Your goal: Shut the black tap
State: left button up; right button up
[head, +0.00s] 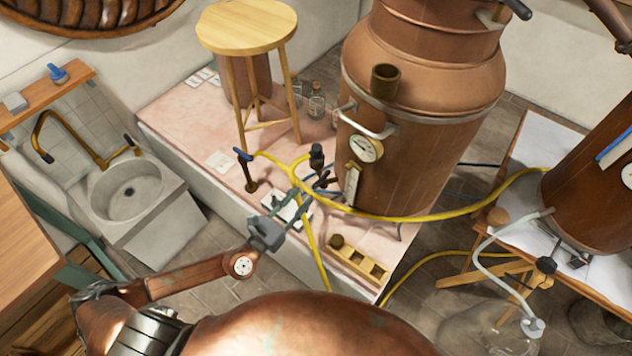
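A black tap (317,157) sticks out low on the left side of the big copper still (424,110), near the yellow hose. Its dark knob is uppermost, and a second dark fitting (325,180) shows just below it. I cannot tell from this view how far the tap is turned. My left gripper (305,197) reaches in from the lower left. Its two grey fingers are apart, with pale ground showing between them. The fingertips are just below and left of the tap, and I see no clear contact. My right gripper is not in view.
A blue-handled tap (246,168) stands left of the still, with a yellow hose (432,217) running past. A wooden stool (246,30) is behind. A wooden rack (358,264) lies on the platform edge. A sink (128,192) is at left.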

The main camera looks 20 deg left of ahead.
aim_at(317, 181)
pick_arm(q)
jog(key=shift+m+h, duration=0.4)
jog(key=shift+m, duration=0.1)
jog(key=x, duration=0.7)
jog(key=shift+w+d+r+p, duration=0.15)
jog(key=shift+d+r+p, duration=0.15)
jog(key=shift+d, duration=0.25)
grip_shut()
